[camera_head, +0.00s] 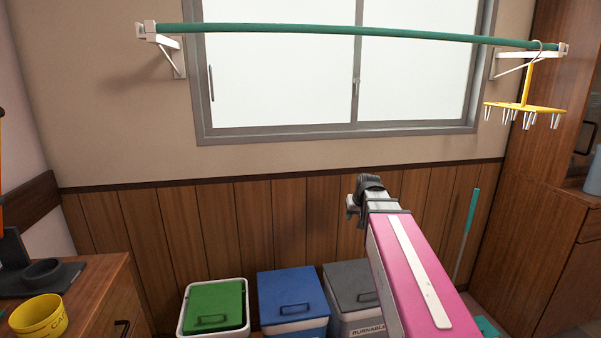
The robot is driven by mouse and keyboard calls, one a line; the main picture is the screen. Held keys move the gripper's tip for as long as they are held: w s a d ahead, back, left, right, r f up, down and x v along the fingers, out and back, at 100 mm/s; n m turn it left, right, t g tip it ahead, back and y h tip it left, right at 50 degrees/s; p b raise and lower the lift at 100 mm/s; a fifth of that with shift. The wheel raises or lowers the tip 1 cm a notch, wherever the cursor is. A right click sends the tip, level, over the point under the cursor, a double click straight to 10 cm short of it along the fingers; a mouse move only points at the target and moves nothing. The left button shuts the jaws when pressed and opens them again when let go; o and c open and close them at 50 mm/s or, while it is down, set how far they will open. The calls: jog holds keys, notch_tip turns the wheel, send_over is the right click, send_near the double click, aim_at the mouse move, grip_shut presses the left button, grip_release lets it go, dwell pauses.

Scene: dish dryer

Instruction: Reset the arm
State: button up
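My arm, a pink link with a white strip, reaches up from the bottom right of the head view. Its dark end with my gripper (357,207) is in front of the wood-panelled wall, below the window. The fingers are small and partly hidden, so I cannot tell whether they are open or shut. I see nothing held in it.
Bins with green (214,306), blue (292,298) and grey (351,286) lids stand along the wall. A green rod (320,30) crosses the window, with a yellow clip hanger (524,107) at its right end. A cabinet (545,220) stands right, a counter (90,300) left with a yellow bowl (38,316).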

jog(key=s+a+f+g+h, duration=0.1)
jog(key=s+f+g, duration=0.4)
jog(key=s+f, duration=1.4)
jog(key=shift+a+f+m, duration=0.25)
jog(key=shift+f+m, duration=0.05)
jog(key=shift+f, duration=0.55)
